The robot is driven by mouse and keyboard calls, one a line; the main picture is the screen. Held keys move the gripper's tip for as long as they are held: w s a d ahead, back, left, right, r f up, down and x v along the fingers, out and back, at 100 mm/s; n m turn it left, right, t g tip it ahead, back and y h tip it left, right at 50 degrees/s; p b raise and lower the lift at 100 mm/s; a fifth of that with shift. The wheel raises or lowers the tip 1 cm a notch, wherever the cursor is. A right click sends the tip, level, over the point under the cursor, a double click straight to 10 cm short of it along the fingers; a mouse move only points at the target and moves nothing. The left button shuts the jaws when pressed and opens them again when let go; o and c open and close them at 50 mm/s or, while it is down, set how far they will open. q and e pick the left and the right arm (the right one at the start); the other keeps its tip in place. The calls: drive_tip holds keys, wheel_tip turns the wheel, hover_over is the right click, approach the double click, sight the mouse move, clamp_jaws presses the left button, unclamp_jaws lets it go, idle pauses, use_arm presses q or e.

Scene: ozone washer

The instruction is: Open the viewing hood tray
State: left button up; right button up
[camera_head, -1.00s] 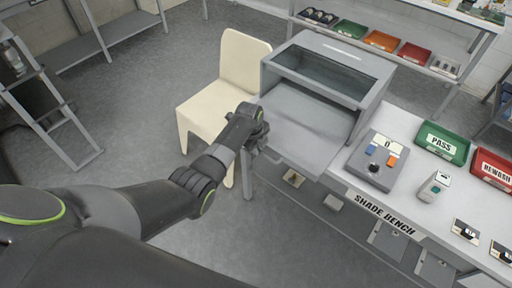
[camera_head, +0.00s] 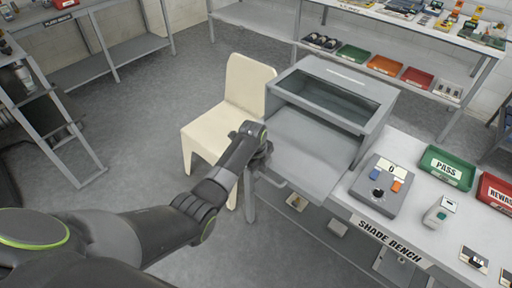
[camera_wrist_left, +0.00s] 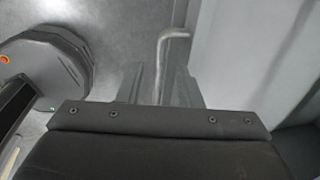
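The viewing hood (camera_head: 338,75) is a grey box with a dark window, standing on the shade bench at centre right. A flat grey tray surface (camera_head: 310,150) shows in its open front and reaches toward me. My left gripper (camera_head: 264,152) is at the left front edge of that surface. In the left wrist view, a thin bent grey handle bar (camera_wrist_left: 160,58) runs between the two fingers of my left gripper (camera_wrist_left: 158,85). Gaps show on both sides of the bar, so the fingers look open around it. My right gripper is out of view.
A cream chair (camera_head: 222,110) stands close behind my left forearm. A grey control box (camera_head: 382,186), a green PASS bin (camera_head: 447,168) and a red REWASH bin (camera_head: 497,193) are on the bench at the right. The floor at the left is mostly clear.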

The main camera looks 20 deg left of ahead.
use_arm(q)
wheel_tip(320, 180, up, 15)
drive_tip(key=s+b, duration=0.1)
drive_tip(key=s, duration=0.1)
drive_tip(key=shift+s+a, duration=0.35)
drive_tip(key=shift+a, duration=0.1)
drive_tip(key=shift+f, duration=0.15)
drive_tip(key=s+a+f+n+b, duration=0.15)
drive_tip(key=s+f+n, duration=0.3)
drive_tip(key=f, duration=0.75)
drive_tip(key=s+a+f+n, duration=0.3)
drive_tip(key=s+f+n, duration=0.15)
drive_tip(key=f, duration=0.75)
drive_tip(key=s+a+f+n+b, duration=0.1)
drive_tip(key=s+a+f+n, duration=0.15)
drive_tip(key=s+f, duration=0.65)
drive_tip(key=s+a+f+n, duration=0.1)
drive_tip(key=s+f+n, duration=0.2)
drive_tip(key=s+f, duration=0.4)
drive_tip(key=s+a+f+n+y+b, duration=0.1)
drive_tip(key=s+f+n, duration=0.3)
drive_tip(key=s, duration=1.1)
drive_tip(key=s+f+n+b, duration=0.1)
drive_tip(key=s+f+n, duration=0.3)
drive_tip(key=s+f, duration=0.6)
drive_tip(key=shift+s+a+g+y, duration=0.4)
drive_tip(key=shift+s, duration=0.35)
